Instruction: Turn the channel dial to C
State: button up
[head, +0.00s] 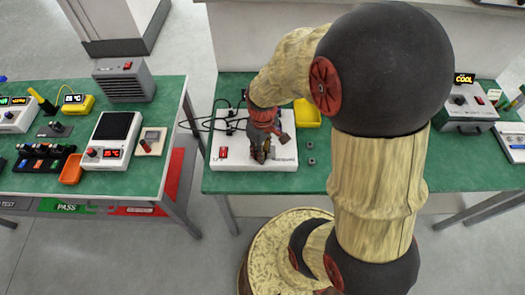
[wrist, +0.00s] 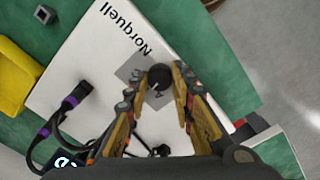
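The channel dial is a round black knob (wrist: 159,76) on a grey patch of a white box marked Norquell (wrist: 95,65). In the head view the white box (head: 215,162) lies on the green bench, and my gripper hides the dial. My gripper (wrist: 159,74) points down over the box, with one finger on each side of the knob. It also shows in the head view (head: 262,157). The fingers stand apart; the right one is very close to the knob, and I cannot tell if it touches.
A red switch (head: 223,153) sits at the box's left. Black cables with purple bands (wrist: 68,104) run beside it. A yellow bin (head: 307,113) stands behind right, with small grey parts (head: 311,146) nearby. A left bench (head: 88,190) holds other instruments; a heater-like unit (head: 470,103) stands right.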

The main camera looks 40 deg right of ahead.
grip_shut()
jog(key=m+p, duration=0.3)
jog(key=m, duration=0.1)
jog(key=shift+r+m, duration=0.15)
jog(key=shift+m, duration=0.15)
jog(key=m+p, duration=0.2)
jog(key=m, duration=0.3)
jog(key=shift+p, duration=0.4)
jog(key=shift+m, duration=0.4)
jog(key=o, duration=0.6)
grip_release()
